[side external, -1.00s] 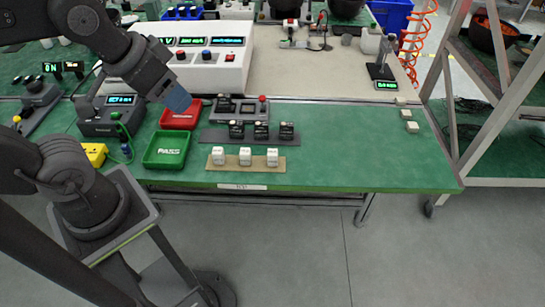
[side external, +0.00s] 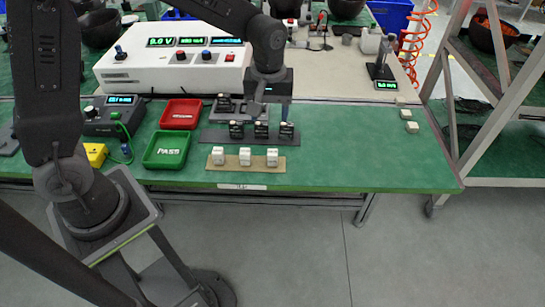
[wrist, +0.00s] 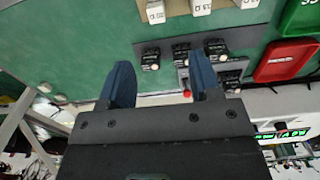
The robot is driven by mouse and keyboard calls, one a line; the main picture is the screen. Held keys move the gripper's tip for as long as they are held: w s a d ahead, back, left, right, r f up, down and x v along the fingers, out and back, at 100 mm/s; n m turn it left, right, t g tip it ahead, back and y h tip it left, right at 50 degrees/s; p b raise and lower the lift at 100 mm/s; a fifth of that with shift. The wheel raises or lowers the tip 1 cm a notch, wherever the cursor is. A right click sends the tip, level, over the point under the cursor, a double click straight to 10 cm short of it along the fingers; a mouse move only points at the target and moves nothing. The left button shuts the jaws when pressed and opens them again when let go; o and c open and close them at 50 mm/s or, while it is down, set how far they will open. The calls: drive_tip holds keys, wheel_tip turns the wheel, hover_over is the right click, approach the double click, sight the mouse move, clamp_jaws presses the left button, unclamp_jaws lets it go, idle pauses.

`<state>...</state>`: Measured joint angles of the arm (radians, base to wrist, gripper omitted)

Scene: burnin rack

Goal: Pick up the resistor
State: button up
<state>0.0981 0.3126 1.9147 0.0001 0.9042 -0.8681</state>
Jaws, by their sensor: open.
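Three white blocks, seemingly the resistors, stand in a row on a tan strip (side external: 225,166) near the table's front: left (side external: 217,155), middle (side external: 245,156) and right (side external: 272,157). They also show at the top of the wrist view (wrist: 200,6), partly cut off. Three black blocks (side external: 261,130) stand behind them on a dark strip (side external: 214,136). My gripper (side external: 270,112) is open and points down above the dark strip's right part, behind the white row. In the wrist view my gripper's fingers (wrist: 160,68) are apart with nothing held between them.
A green PASS tray (side external: 166,150) and a red tray (side external: 181,114) lie to the left. A grey unit with a red button (side external: 238,107) sits behind the black blocks. A white power supply (side external: 170,66) stands at the back.

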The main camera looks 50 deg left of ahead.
sight(273, 152)
wheel_tip(273, 152, down, 9)
drive_tip(key=shift+w+d+f, duration=0.25)
drive_tip(key=shift+f, duration=2.45)
drive_tip(key=shift+c, duration=0.3)
drive_tip(key=c, duration=0.9)
